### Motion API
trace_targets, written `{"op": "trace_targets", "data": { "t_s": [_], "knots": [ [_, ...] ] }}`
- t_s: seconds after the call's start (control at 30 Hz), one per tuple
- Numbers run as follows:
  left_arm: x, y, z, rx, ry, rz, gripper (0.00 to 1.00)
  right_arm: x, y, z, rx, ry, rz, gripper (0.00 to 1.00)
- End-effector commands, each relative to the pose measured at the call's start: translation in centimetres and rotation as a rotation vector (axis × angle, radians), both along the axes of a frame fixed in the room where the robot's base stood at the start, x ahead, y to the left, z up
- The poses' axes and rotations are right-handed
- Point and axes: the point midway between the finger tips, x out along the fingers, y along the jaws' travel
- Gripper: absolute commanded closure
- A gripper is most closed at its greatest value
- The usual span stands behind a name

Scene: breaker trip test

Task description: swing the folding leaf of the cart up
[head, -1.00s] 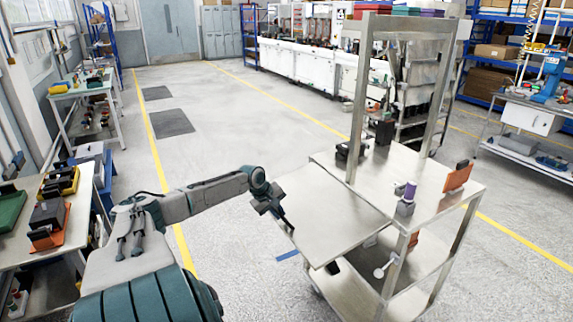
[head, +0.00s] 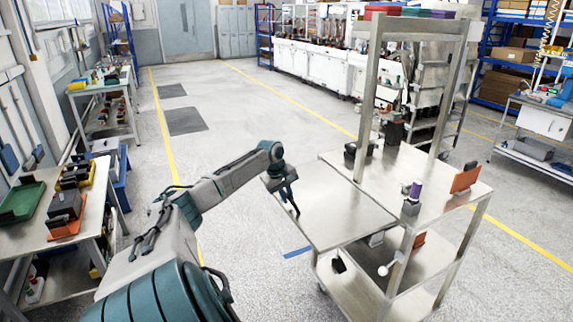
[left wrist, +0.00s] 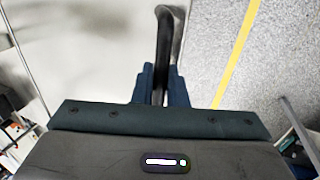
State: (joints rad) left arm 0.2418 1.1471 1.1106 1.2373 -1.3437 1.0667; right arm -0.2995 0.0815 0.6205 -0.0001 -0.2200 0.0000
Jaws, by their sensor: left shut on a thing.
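The steel cart (head: 440,185) stands at right centre in the head view. Its folding leaf (head: 345,212) extends from the left side of the top and looks about level with it. My left gripper (head: 289,192) is at the leaf's outer left edge, shut on a dark curved handle. In the left wrist view the handle (left wrist: 165,28) rises from between the fingers (left wrist: 158,85), with the pale leaf (left wrist: 75,45) to its left. The fingertips' exact contact is hidden. My right gripper is not in view.
The cart has an upright frame (head: 367,90), a purple-capped item (head: 414,192), an orange piece (head: 465,178) and a lower shelf (head: 350,285). A workbench (head: 88,205) stands at the left. Open floor (head: 235,125) lies behind the arm.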

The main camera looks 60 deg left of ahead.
Motion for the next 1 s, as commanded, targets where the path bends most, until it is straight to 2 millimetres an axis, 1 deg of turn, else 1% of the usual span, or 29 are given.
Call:
{"op": "trace_targets", "data": {
  "t_s": [0.03,0.13,0.17,0.2,0.23,0.5,0.63,0.77,1.0],
  "knots": [
    [0.2,0.0,0.4,0.002,-0.009,0.001,1.00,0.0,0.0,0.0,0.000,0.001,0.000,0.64],
    [0.2,0.1,0.4,0.002,-0.010,0.000,1.00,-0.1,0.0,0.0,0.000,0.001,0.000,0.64],
    [0.2,0.1,0.4,0.003,-0.010,0.000,0.84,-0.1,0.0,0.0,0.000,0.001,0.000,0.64],
    [0.2,0.1,0.4,0.003,-0.010,0.000,0.76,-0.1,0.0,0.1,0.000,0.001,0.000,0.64],
    [0.2,0.1,0.4,0.003,-0.010,0.000,0.71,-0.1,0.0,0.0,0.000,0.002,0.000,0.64],
    [0.1,0.1,0.3,0.003,-0.006,0.000,0.71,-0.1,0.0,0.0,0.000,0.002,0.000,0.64],
    [-0.1,0.2,0.8,0.006,-0.005,0.001,0.71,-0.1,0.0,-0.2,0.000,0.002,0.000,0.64],
    [-0.6,0.3,2.3,0.009,-0.004,-0.001,0.71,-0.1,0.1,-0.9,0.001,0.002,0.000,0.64],
    [-1.8,0.3,6.0,0.008,-0.003,0.000,0.71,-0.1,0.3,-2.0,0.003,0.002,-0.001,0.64]
  ]
}}
